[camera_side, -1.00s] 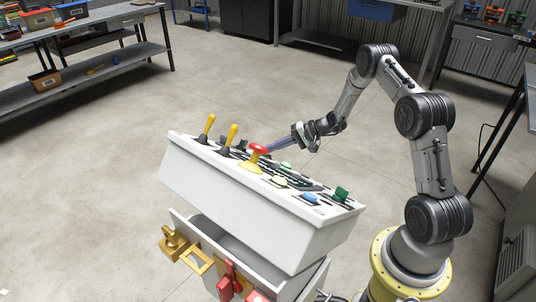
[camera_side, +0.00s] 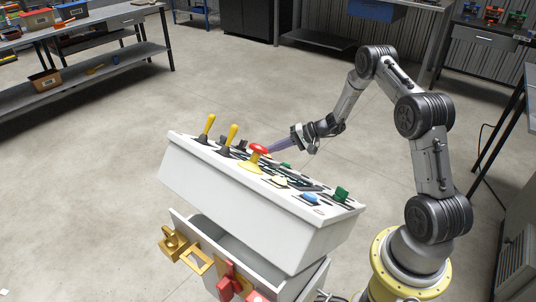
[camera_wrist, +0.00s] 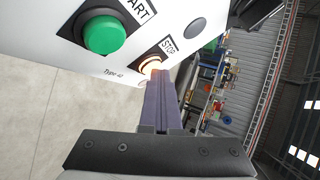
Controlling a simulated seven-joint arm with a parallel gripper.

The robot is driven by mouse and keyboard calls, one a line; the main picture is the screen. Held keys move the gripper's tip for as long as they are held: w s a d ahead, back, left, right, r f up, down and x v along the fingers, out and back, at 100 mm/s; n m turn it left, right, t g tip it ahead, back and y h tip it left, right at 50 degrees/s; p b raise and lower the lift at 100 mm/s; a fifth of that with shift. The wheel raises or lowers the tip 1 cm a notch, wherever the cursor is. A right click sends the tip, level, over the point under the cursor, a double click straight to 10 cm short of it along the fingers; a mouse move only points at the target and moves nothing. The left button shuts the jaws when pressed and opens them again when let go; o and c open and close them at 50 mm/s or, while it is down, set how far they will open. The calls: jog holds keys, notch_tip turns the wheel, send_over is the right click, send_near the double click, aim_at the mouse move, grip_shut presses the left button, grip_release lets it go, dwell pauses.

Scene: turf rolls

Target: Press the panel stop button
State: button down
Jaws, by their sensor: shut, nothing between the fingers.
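The stop button (camera_wrist: 151,66) glows orange-white beside its STOP label on the white panel in the wrist view. My gripper (camera_wrist: 159,74) is shut and empty, with its fingertips at the lower edge of the button; they overlap it in the picture and look to be touching it. The stop button cannot be made out there.
A green START button (camera_wrist: 104,35) sits left of the stop button. On the console, yellow levers (camera_side: 232,134) stand left of the knob, and a blue control (camera_side: 310,197) and a green switch (camera_side: 341,194) lie to the right. An open drawer (camera_side: 225,250) juts out below.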

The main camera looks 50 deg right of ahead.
jog(key=shift+d+r, duration=0.5)
jog(key=shift+r, duration=0.1)
jog(key=shift+d+r, duration=1.65)
jog(key=shift+r, duration=0.3)
